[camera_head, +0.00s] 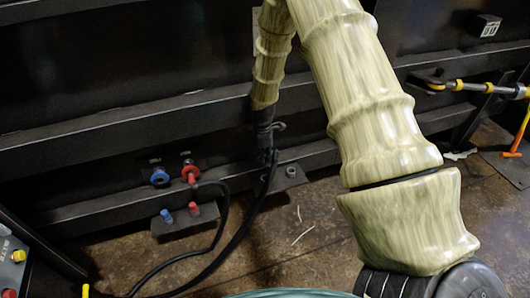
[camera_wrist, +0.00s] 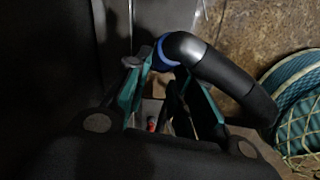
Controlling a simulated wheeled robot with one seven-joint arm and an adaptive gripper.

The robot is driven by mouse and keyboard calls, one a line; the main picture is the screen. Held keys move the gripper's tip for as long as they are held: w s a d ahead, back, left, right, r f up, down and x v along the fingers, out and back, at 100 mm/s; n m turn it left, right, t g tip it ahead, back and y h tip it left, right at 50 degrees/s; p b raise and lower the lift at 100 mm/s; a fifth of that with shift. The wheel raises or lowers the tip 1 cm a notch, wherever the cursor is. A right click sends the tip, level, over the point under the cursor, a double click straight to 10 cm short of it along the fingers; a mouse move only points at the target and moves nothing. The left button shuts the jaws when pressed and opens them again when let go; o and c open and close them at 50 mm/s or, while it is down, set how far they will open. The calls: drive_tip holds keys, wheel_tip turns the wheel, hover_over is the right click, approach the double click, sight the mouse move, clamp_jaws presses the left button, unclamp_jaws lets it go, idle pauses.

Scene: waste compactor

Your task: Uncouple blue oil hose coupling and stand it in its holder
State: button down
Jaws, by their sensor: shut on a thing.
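My gripper (camera_head: 266,140) is in the head view, to the right of the couplings and in front of the dark machine wall. It is shut on the blue hose coupling. In the wrist view its blue ring (camera_wrist: 163,54) and black bent hose (camera_wrist: 200,58) show at the teal fingers. In the head view the coupling is hidden, and its black hose (camera_head: 262,196) hangs below my gripper. The blue port (camera_head: 159,178) on the wall has no hose on it. A holder bracket (camera_head: 172,229) with a blue peg (camera_head: 167,215) and a red peg (camera_head: 194,209) sits below the ports.
The red coupling (camera_head: 190,172) has its own black hose (camera_head: 224,205), which runs close to the blue coupling's hose. A small dark bracket (camera_head: 290,174) lies to the right. A yellow-and-black bar (camera_head: 470,87) and orange handle (camera_head: 518,137) are at right.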

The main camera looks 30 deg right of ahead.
sight(266, 164)
drive_tip(key=n+p, duration=0.1)
drive_tip(key=n, duration=0.1)
drive_tip(key=n+t+h, duration=0.1)
drive_tip(key=n, duration=0.1)
drive_tip(key=shift+s+a+f+n+h+p, duration=0.1)
drive_tip(key=shift+s+a+n+h+p, duration=0.05)
drive_tip(key=shift+s+n+h+p, duration=0.2)
drive_tip(key=n+t+b, duration=0.1)
drive_tip(key=n, duration=0.1)
drive_tip(key=s+n+b, duration=0.1)
drive_tip(key=n+b, duration=0.1)
drive_tip(key=n, duration=0.1)
drive_tip(key=f+n+t+h+b, duration=0.1)
drive_tip(key=n+b, duration=0.1)
drive_tip(key=n, duration=0.1)
drive_tip(key=shift+s+a+f+n+t, duration=0.1)
drive_tip(key=shift+s+a+n+t, duration=0.05)
drive_tip(key=shift+a+n+t, duration=0.15)
drive_tip(key=n+b, duration=0.1)
drive_tip(key=b, duration=0.1)
drive_tip(key=n+t+b, duration=0.1)
drive_tip(key=n+b, duration=0.2)
drive_tip(key=b, duration=0.2)
drive_tip(key=shift+s+a+f+t, duration=0.1)
drive_tip(key=shift+s+t, duration=0.15)
drive_tip(key=shift+t, duration=0.05)
drive_tip(key=shift+n, duration=0.25)
drive_tip(key=shift+f+b, duration=1.75)
drive_tip(key=shift+f, duration=0.95)
drive_tip(key=shift+p, duration=0.6)
